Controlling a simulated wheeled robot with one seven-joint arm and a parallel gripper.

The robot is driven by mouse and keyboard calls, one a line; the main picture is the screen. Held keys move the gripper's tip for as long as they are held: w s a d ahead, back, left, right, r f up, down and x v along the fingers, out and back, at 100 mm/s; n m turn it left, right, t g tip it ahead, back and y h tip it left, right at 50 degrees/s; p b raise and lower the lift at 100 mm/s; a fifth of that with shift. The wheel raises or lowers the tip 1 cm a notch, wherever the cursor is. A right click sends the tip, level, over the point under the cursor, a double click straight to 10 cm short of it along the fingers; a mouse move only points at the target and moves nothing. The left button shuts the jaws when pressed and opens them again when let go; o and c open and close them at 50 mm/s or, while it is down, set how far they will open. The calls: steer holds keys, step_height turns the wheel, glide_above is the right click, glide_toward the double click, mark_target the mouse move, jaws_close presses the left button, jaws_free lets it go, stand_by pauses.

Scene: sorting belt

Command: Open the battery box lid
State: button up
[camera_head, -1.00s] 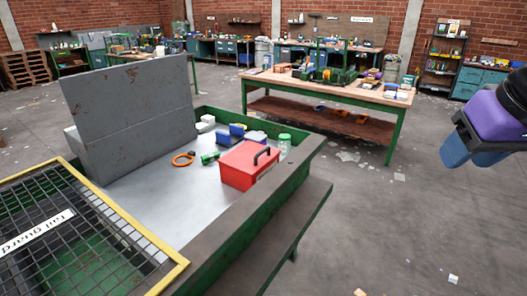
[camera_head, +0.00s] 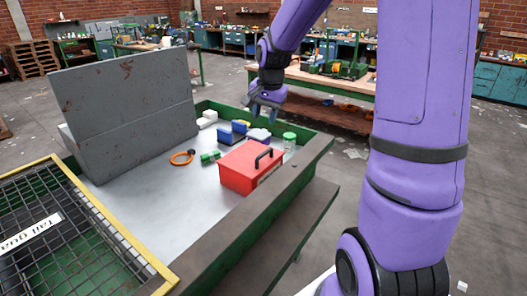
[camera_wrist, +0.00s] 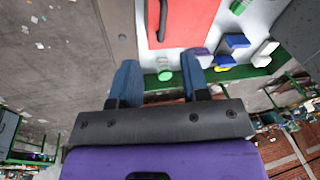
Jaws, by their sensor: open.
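The battery box may be the red box (camera_head: 243,173) with a black handle (camera_head: 264,157) on its lid; I cannot be sure. It stands on the grey metal tray surface near its right edge, and its lid looks shut. The box also shows at the top of the wrist view (camera_wrist: 190,20), handle towards the left. My gripper (camera_head: 264,108) is above and behind the box in the head view, apart from it. In the wrist view its two blue fingers (camera_wrist: 160,82) are spread with nothing held between them.
A jar with a green lid (camera_head: 289,141) stands behind the box. A grey upright panel (camera_head: 125,110) and a yellow-framed mesh guard (camera_head: 75,235) bound the left side.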

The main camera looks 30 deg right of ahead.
mark_target(264, 153)
steer(key=w+d+f+m, duration=0.1)
steer(key=w+f, duration=0.1)
steer(key=f, duration=0.3)
steer(key=w+d+f+m, duration=0.1)
steer(key=w+f, duration=0.1)
steer(key=f, duration=0.4)
steer(key=w+d+f, duration=0.1)
steer(key=w+f, duration=0.1)
steer(key=f, duration=0.4)
steer(key=shift+d+f+m+y, duration=0.15)
steer(key=shift+d+m+y, duration=0.25)
steer(key=shift+c, duration=0.3)
jaws_close()
